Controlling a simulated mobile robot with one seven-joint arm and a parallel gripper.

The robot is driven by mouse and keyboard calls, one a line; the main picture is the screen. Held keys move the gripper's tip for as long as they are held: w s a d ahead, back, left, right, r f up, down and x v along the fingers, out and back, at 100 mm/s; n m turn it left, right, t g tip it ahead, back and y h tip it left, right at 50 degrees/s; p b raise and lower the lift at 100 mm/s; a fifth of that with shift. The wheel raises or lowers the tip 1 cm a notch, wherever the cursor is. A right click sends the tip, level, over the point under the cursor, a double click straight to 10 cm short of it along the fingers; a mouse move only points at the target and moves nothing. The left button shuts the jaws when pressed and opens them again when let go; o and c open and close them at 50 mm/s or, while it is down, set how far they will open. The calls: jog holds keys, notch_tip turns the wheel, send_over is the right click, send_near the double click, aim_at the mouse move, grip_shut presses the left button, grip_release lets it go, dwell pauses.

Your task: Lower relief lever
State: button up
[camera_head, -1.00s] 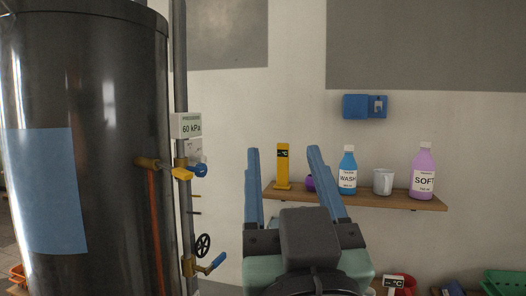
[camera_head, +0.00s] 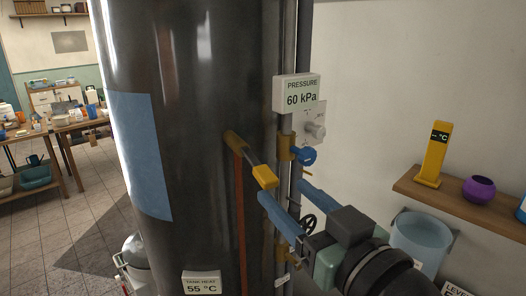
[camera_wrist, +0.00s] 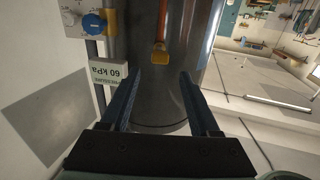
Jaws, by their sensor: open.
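The relief lever, a metal bar with a yellow end (camera_head: 264,176), sticks out and slightly down from a brass fitting (camera_head: 236,141) on the dark tank (camera_head: 200,90). My gripper (camera_head: 282,190) is open, with its blue fingers pointing at the tank just below and right of the yellow end. In the wrist view the orange-yellow lever end (camera_wrist: 160,57) lies beyond and roughly midway between the fingertips (camera_wrist: 158,77). The fingers look apart from it and hold nothing. The exact depth gap is hard to tell.
A shelf (camera_head: 465,203) with a yellow thermometer (camera_head: 434,154) is at right. Open floor lies left of the tank.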

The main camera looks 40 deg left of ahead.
aim_at(261, 169)
jog(key=p+x, duration=0.4)
jog(key=x, duration=0.6)
jog(key=shift+r, duration=0.1)
jog(key=shift+w+a+p, duration=0.35)
jog(key=shift+a+p, duration=0.15)
jog(key=shift+a, duration=0.15)
grip_shut()
dwell(0.5)
